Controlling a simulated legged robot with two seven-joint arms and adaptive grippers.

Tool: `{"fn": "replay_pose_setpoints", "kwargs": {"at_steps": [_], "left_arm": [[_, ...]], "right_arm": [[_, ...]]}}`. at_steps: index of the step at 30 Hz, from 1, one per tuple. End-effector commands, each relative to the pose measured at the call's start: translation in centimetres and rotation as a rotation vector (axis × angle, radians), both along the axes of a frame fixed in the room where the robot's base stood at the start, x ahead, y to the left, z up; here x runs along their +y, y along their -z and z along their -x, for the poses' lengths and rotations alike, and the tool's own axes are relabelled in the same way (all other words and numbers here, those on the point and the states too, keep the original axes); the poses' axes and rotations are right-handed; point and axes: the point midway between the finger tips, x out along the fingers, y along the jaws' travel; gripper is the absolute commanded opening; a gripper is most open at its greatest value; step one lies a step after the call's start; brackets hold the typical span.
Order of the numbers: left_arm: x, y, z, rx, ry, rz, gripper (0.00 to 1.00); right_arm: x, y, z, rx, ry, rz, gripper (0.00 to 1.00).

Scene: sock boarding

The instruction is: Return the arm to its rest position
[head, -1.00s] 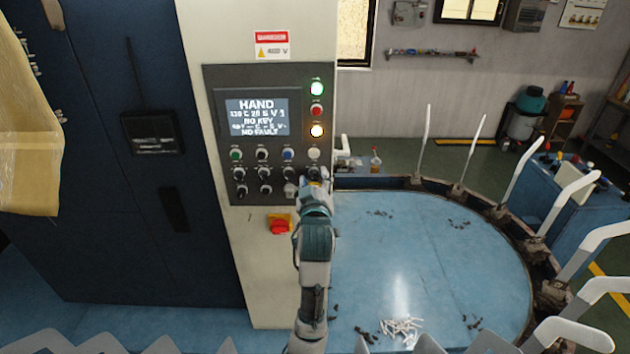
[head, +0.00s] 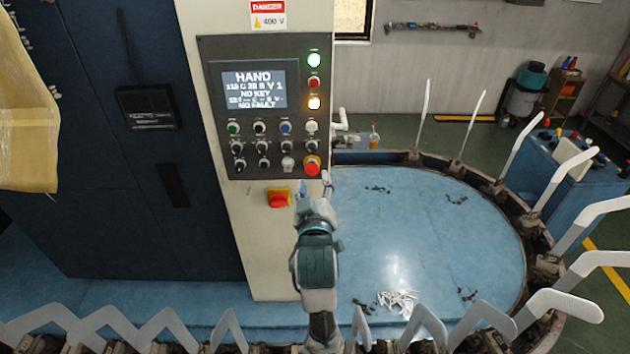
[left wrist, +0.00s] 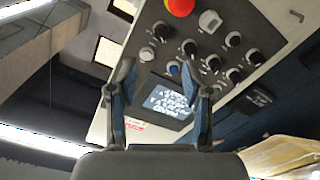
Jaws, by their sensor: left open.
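My left gripper (head: 314,190) is in the head view, below the lower right corner of the control panel (head: 212,100). It is open with nothing between its fingers. In the left wrist view its two fingers (left wrist: 158,80) stand apart, with the panel beyond them. The panel has a lit screen (head: 254,89) reading HAND, NO KEY and NO FAULT, and several knobs. A red button with a yellow collar (head: 312,166) sits just above the fingertips; I cannot tell the gap between them. My right gripper is not in view.
A red switch on a yellow plate (head: 279,198) is on the cabinet left of my gripper. A round blue table (head: 420,240) lies to the right, ringed by upright white sock forms (head: 526,137). White pieces (head: 397,301) lie on it.

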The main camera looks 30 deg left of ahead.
Motion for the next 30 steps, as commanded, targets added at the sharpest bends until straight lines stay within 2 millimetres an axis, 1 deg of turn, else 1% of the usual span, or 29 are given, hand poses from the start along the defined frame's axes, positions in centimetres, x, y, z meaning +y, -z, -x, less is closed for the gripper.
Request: {"fn": "replay_pose_setpoints", "kwargs": {"at_steps": [10,11,12,14,17,18,20,21,22,23,24,26,27,29,30], "left_arm": [[0.0,0.1,0.0,0.001,0.000,0.000,0.50],[0.0,0.3,0.0,0.007,0.002,-0.003,0.50],[-0.1,0.9,-0.1,0.023,0.008,-0.008,0.50],[-0.3,2.7,-0.4,0.069,0.026,-0.023,0.50],[-0.9,8.3,-0.7,0.210,0.086,-0.067,0.50],[-1.3,11.2,-0.6,0.284,0.121,-0.091,0.50],[-1.9,16.2,0.1,0.408,0.185,-0.125,0.50],[-2.4,19.4,0.9,0.490,0.233,-0.146,0.50],[-2.8,21.8,1.6,0.551,0.269,-0.160,0.50],[-3.2,24.2,2.5,0.614,0.306,-0.173,0.50],[-3.6,27.2,3.9,0.693,0.356,-0.188,0.50],[-4.3,31.4,6.3,0.808,0.432,-0.207,0.50],[-4.8,33.8,8.0,0.875,0.482,-0.215,0.50],[-5.4,36.9,10.5,0.966,0.549,-0.223,0.50],[-5.7,38.6,12.2,1.020,0.591,-0.228,0.50]], "right_arm": [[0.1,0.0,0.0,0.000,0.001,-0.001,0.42],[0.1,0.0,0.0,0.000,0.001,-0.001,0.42],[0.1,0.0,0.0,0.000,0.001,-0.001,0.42],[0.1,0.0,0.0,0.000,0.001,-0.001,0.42],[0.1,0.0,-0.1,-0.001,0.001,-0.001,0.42],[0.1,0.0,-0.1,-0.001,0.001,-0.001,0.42],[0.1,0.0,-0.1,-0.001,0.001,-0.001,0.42],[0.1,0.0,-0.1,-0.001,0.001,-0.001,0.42],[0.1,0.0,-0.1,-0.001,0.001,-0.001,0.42],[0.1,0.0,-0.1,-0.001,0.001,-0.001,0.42],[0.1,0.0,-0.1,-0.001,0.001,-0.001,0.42],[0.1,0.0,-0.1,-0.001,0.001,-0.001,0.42],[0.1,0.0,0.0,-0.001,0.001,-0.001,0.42],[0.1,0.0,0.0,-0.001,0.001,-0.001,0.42],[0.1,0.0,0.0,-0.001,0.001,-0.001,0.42]]}}
